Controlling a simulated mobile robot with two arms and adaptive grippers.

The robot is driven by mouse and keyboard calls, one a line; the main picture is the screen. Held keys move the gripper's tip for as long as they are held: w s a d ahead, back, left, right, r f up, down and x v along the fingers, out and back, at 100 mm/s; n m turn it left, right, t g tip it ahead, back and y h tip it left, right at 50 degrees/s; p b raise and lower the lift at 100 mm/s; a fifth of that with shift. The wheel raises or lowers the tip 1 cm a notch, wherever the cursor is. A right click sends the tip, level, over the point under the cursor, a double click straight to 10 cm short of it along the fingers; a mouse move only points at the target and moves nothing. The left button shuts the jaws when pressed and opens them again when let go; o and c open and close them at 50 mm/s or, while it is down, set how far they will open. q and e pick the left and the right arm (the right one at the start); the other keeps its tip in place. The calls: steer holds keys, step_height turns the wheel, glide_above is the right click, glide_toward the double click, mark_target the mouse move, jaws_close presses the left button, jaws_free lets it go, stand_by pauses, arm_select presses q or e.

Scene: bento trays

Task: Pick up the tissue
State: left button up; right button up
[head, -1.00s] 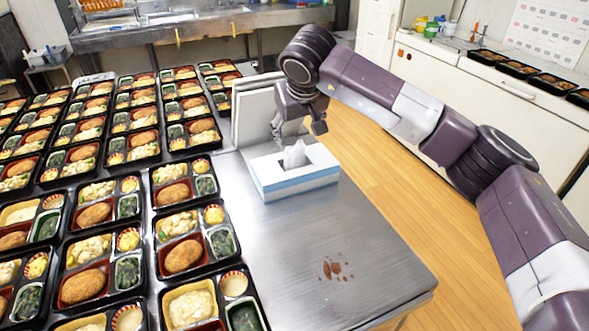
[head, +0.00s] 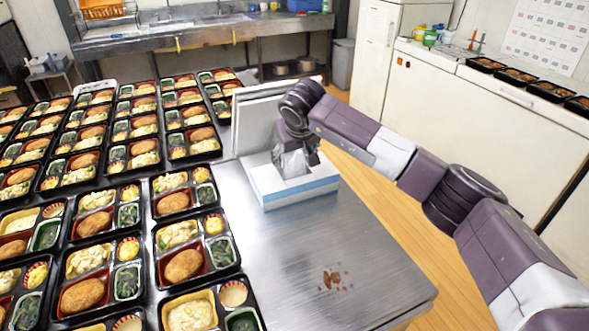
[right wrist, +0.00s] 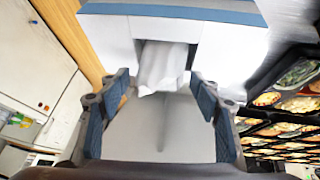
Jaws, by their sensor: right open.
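The tissue box (head: 298,193), white with a blue band, stands on the metal table. My right gripper (head: 296,160) is right above its top and points down, hiding most of the tissue in the head view. In the right wrist view the white tissue (right wrist: 163,66) sticks out of the slot of the box (right wrist: 216,42). The fingers of my right gripper (right wrist: 162,92) are open, one on each side of the tissue, with gaps to it. My left gripper is not in view.
Many filled bento trays (head: 96,224) cover the left of the table (head: 385,285). Pale upright panels (head: 250,125) stand right behind the box. A brown spill (head: 332,280) lies on the otherwise bare metal in front.

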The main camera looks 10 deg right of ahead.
steer(key=c, duration=0.8)
steer(key=shift+r, duration=0.15)
steer(key=shift+c, duration=0.6)
step_height(320, 180, up, 20)
steer(key=shift+f+b, duration=0.15)
steer(key=shift+b, duration=0.5)
